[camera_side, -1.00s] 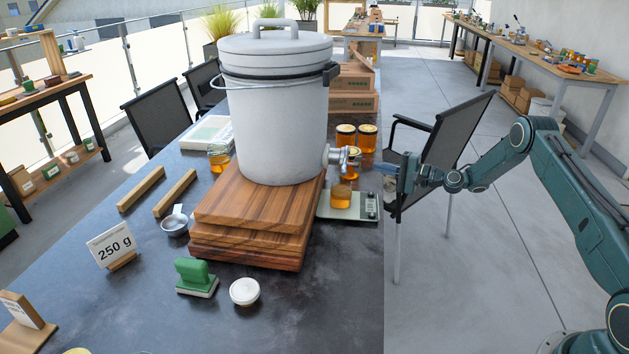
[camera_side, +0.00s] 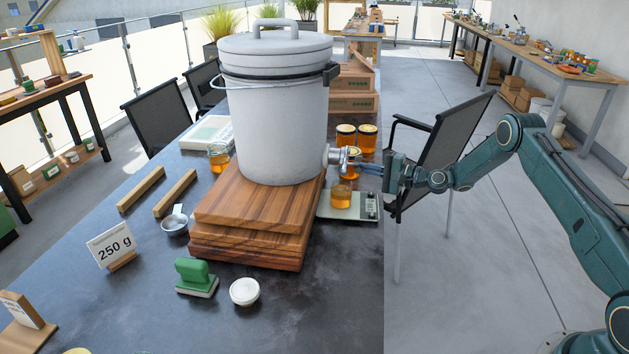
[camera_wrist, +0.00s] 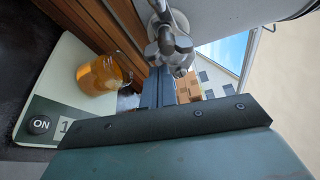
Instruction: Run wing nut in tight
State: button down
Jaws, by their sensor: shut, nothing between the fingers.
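The metal honey gate (camera_side: 336,156) sticks out from the lower right of the white bucket (camera_side: 275,130). Its wing nut (camera_wrist: 176,46) shows in the wrist view as a silvery lobed piece at the gate's end; its exact seating on the gate cannot be told. My gripper (camera_side: 361,166) is just right of the gate in the side view, fingers pointing at it. In the wrist view the shut fingers (camera_wrist: 158,84) end right by the wing nut, with nothing held between them. Whether the fingertips touch the nut is unclear.
A honey jar (camera_side: 341,197) stands on the scale (camera_side: 354,213) below the gate. More jars (camera_side: 367,138) stand behind it. Stacked wooden boards (camera_side: 245,235) carry the bucket. A black chair (camera_side: 447,140) is behind my arm.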

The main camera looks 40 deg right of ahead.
jog(key=shift+s+a+r, duration=0.1)
jog(key=shift+s+a, duration=0.25)
jog(key=shift+s, duration=0.05)
jog(key=shift+s+a+m+g, duration=0.15)
jog(key=shift+m+g, duration=0.25)
jog(key=shift+m, duration=0.6)
dwell(0.5)
jog(key=m+g, duration=0.1)
jog(key=m, duration=0.1)
jog(key=m+g, duration=0.1)
jog(key=m, duration=0.1)
jog(key=s+a+m+y, duration=0.1)
jog(key=m, duration=0.1)
jog(key=shift+r+g, duration=0.1)
jog(key=shift+g, duration=0.3)
jog(key=shift+s+a+r, duration=0.1)
jog(key=shift+a+r, duration=0.2)
jog(key=shift+r, duration=0.1)
dwell(0.9)
